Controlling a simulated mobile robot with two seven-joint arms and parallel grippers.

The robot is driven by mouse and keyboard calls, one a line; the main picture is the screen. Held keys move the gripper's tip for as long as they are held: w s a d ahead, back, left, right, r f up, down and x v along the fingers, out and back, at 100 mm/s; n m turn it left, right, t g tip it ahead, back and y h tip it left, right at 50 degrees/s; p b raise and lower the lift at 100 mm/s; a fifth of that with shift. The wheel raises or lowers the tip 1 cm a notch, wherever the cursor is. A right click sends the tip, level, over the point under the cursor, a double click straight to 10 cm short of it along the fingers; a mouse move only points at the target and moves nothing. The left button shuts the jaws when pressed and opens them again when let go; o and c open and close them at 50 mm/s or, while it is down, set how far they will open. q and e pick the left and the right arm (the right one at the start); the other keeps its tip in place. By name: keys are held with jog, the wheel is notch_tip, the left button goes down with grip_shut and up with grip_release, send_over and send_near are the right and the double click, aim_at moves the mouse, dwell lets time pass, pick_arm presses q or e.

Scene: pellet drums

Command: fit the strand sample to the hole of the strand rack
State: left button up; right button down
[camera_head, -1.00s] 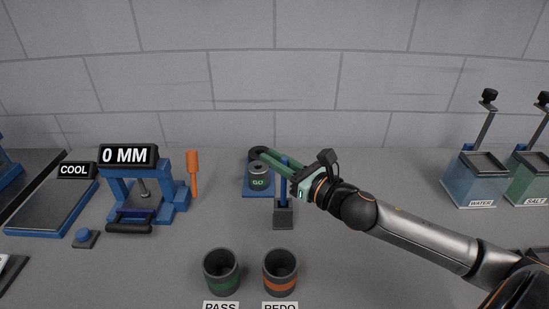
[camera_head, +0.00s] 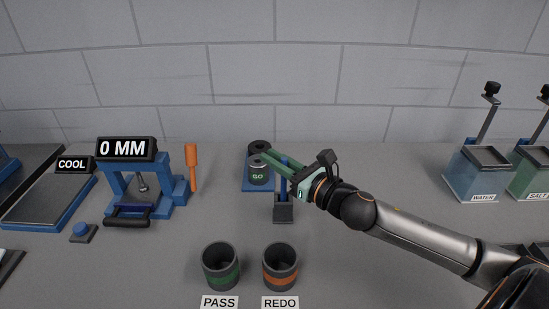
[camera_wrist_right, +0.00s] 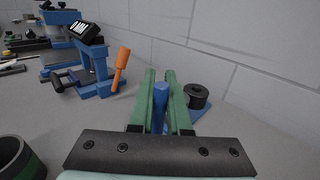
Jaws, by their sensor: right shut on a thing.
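The strand sample (camera_head: 283,162) is a slim blue rod standing upright between the green fingers of my right gripper (camera_head: 270,158). In the right wrist view the rod (camera_wrist_right: 160,108) shows between the fingers (camera_wrist_right: 160,80), which are shut on it. A small dark block (camera_head: 283,213), seemingly the strand rack, stands on the table directly below the rod. Blue shows just above the block. I cannot tell whether the rod's lower end is inside the hole or just above it; the hole is hidden. My left gripper is not in view.
A GO gauge (camera_head: 258,175) stands behind the fingers on a blue base. PASS (camera_head: 221,266) and REDO (camera_head: 281,267) cups stand in front. The blue 0 MM press (camera_head: 150,185) and an orange-handled tool (camera_head: 192,165) are left. WATER (camera_head: 480,175) and SALT tanks stand right.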

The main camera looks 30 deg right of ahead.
aim_at(282, 178)
jog(key=shift+f+b, duration=1.55)
jog(key=shift+f, duration=0.55)
jog(key=c, duration=0.8)
grip_release()
jog(key=shift+s, duration=0.1)
jog(key=shift+s+d+f, duration=0.1)
jog(key=shift+s+d, duration=0.05)
jog(key=shift+s, duration=0.25)
jog(key=v, duration=0.4)
jog(key=shift+s+b, duration=0.1)
jog(key=shift+b, duration=0.3)
jog(key=v, duration=0.7)
